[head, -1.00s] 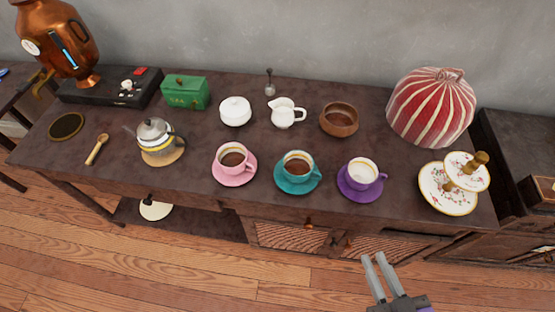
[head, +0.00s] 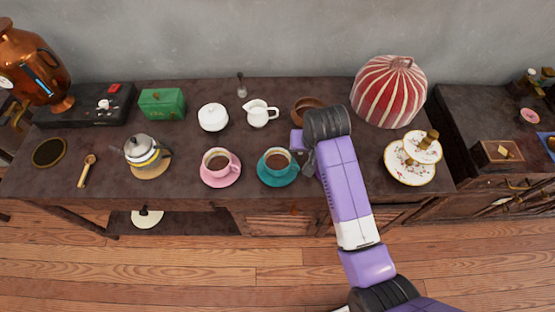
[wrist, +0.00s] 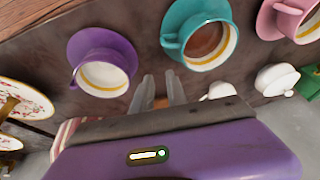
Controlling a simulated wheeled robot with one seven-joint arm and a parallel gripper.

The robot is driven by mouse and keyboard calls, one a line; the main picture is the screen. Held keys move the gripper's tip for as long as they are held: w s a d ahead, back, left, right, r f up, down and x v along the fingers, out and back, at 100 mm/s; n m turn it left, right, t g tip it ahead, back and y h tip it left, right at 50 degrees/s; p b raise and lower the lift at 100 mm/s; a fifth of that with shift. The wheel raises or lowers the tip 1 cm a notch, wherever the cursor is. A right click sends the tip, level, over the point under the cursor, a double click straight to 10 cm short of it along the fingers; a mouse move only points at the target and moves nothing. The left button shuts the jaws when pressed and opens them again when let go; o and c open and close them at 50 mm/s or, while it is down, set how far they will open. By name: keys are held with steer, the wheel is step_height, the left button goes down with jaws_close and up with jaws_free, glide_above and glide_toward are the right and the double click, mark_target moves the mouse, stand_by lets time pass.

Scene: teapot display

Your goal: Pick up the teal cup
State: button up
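The teal cup (head: 265,164) holds brown liquid and stands upright on its teal saucer (head: 278,181), near the table's front edge in the head view. In the wrist view the teal cup (wrist: 172,42) is at the upper middle, its handle toward the left. My gripper (head: 306,165) is just right of the cup in the head view, on its handle side, partly hidden by my own wrist. In the wrist view my gripper (wrist: 160,88) shows two fingers apart with nothing between them, below and left of the cup. It does not hold the cup.
A purple cup (wrist: 76,73) on a purple saucer (wrist: 90,42) is left in the wrist view; my arm hides it in the head view. A pink cup (head: 231,167) stands left of the teal one. A white creamer (head: 258,117) and wooden bowl (head: 303,105) are behind.

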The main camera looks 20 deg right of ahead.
mark_target(282, 165)
steer(key=a+r+g, duration=0.1)
steer(key=s+r+g, duration=0.1)
steer(key=s+a+r+m+g+y, duration=0.1)
steer(key=g, duration=0.1)
steer(key=shift+s+a+r+p, duration=0.1)
steer(key=shift+a+r+p, duration=0.2)
steer(key=shift+p, duration=0.05)
steer(key=shift+s+a+f, duration=0.1)
steer(key=shift+s+f, duration=0.05)
step_height(282, 165, down, 7)
steer(key=shift+f+p, duration=0.15)
steer(key=shift+p, duration=0.4)
steer(key=shift+c, duration=0.5)
jaws_close()
stand_by(0.3)
